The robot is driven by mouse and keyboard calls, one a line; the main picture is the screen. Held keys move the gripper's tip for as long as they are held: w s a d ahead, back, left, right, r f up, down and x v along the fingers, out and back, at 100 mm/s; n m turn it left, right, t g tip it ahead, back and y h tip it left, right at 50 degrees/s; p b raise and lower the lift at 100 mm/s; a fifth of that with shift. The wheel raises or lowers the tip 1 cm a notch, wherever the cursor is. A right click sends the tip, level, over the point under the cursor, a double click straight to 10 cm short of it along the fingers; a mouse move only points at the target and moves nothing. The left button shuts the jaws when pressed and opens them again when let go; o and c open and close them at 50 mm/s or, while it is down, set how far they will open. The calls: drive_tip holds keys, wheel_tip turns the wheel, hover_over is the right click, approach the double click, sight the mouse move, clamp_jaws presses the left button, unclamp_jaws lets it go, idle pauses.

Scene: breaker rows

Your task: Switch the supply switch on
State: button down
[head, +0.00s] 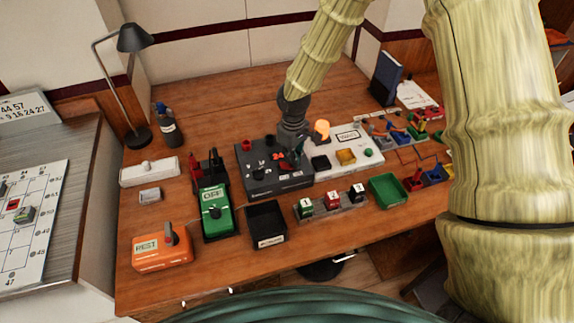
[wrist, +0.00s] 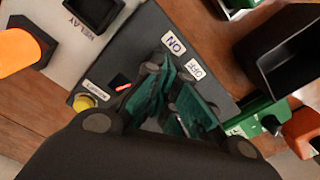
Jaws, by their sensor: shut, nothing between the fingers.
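The supply switch is not clearly visible; I cannot tell its position. A dark grey panel (head: 262,185) stands in the middle of the bench, and its face also shows in the wrist view (wrist: 140,38). It carries an ON label (wrist: 174,43) and an OFF label (wrist: 196,70) side by side. A yellow button (wrist: 84,102) and a small black window with an orange-red mark (wrist: 122,85) are on the same face.
A white panel (head: 325,170) with a lit orange lamp (head: 321,129) adjoins on the right. A green OFF box (head: 214,212) stands to the left and a black tray (head: 267,224) in front. Numbered blocks (head: 332,198) and a green tray (head: 388,189) stand front right.

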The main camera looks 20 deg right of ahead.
wheel_tip(320, 180, up, 7)
drive_tip(key=p, duration=0.5)
idle(0.5)
idle(0.3)
